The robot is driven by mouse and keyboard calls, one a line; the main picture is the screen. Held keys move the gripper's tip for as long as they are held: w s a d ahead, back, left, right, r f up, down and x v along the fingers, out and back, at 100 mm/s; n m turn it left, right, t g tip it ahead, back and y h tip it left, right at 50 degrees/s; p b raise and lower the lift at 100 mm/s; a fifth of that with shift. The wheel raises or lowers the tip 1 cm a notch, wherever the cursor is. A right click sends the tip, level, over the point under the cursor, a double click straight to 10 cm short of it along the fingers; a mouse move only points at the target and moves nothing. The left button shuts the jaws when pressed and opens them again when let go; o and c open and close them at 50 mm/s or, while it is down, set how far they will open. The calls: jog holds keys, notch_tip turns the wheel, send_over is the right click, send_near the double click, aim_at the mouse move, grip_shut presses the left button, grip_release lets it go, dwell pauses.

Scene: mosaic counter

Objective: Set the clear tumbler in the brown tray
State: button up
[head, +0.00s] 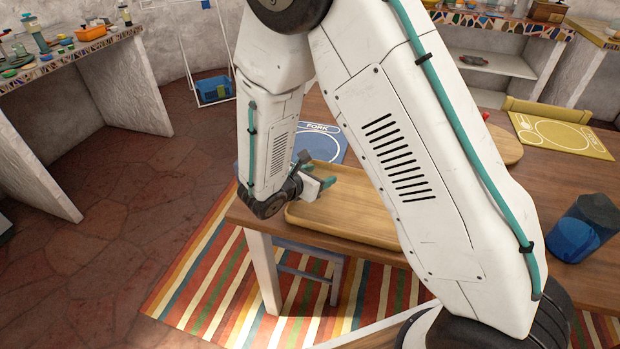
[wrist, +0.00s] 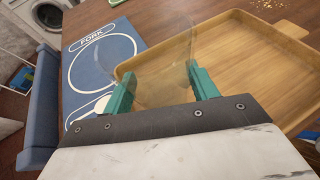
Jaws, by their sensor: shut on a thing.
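The brown tray (head: 345,222) is a shallow wooden tray on the near left part of the table, partly hidden by my arm. It also fills the upper right of the wrist view (wrist: 235,47). My gripper (head: 318,170) is at the tray's left end. In the wrist view, its teal fingers (wrist: 160,74) are shut on the clear tumbler (wrist: 150,82), a faint see-through shape. The tumbler overlaps the tray's left corner and part of a blue mat there. I cannot tell its height above the tray, and I cannot make it out in the head view.
The blue mat marked FORK (wrist: 93,62) lies left of the tray. A blue cup (head: 580,232) stands at the right of the table. A yellow mat (head: 562,136) and a round wooden board (head: 503,147) lie farther back. The visible tray floor is empty.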

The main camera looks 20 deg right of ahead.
jog(key=shift+w, duration=0.3)
jog(key=f, duration=0.3)
jog(key=shift+w+a+f, duration=0.15)
jog(key=shift+w, duration=0.15)
jog(key=shift+f, duration=0.2)
jog(key=o, duration=1.4)
